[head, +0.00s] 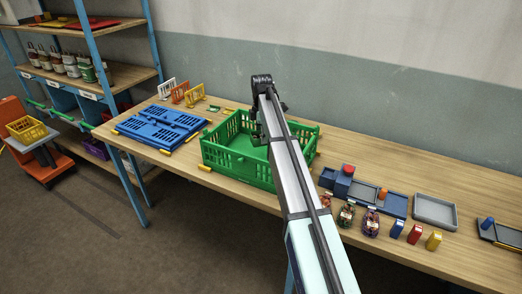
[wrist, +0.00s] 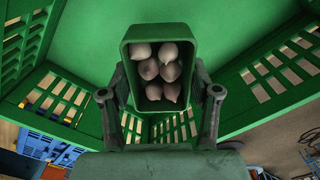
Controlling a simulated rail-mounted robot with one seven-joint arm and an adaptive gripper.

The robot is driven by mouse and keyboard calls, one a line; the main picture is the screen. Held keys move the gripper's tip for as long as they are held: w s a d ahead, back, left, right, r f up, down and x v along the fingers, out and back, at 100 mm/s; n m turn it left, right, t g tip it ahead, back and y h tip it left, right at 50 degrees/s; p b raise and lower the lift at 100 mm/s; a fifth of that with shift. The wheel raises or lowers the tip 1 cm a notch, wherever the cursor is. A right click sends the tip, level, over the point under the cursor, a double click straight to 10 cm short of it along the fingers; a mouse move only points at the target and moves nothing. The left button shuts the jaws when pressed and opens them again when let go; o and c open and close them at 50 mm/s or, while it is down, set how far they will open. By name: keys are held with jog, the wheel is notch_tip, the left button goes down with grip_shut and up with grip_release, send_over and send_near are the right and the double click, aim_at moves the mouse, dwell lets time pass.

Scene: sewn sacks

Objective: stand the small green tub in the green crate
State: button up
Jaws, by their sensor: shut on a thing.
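The green crate (head: 228,160) stands on the wooden bench in the head view, with slatted walls and an open top. My gripper (wrist: 160,95) is shut on the small green tub (wrist: 128,82), one finger on each side of it. The tub holds several pale, rounded things. In the wrist view the crate's plain green floor and slatted walls (wrist: 285,72) surround the tub. I cannot tell whether the tub's base touches the crate floor. In the head view my arm hides the tub and most of the gripper.
A blue folded crate (head: 160,124) lies left of the green crate. Small coloured racks (head: 180,94) stand behind it. A blue-post shelf (head: 88,60) stands at the left.

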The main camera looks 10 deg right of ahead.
notch_tip(320, 180, down, 9)
jog(key=shift+p, duration=1)
jog(key=shift+f, duration=0.2)
jog(key=o, duration=1.4)
notch_tip(320, 180, up, 12)
jog(key=b, duration=0.3)
jog(key=shift+r, duration=0.2)
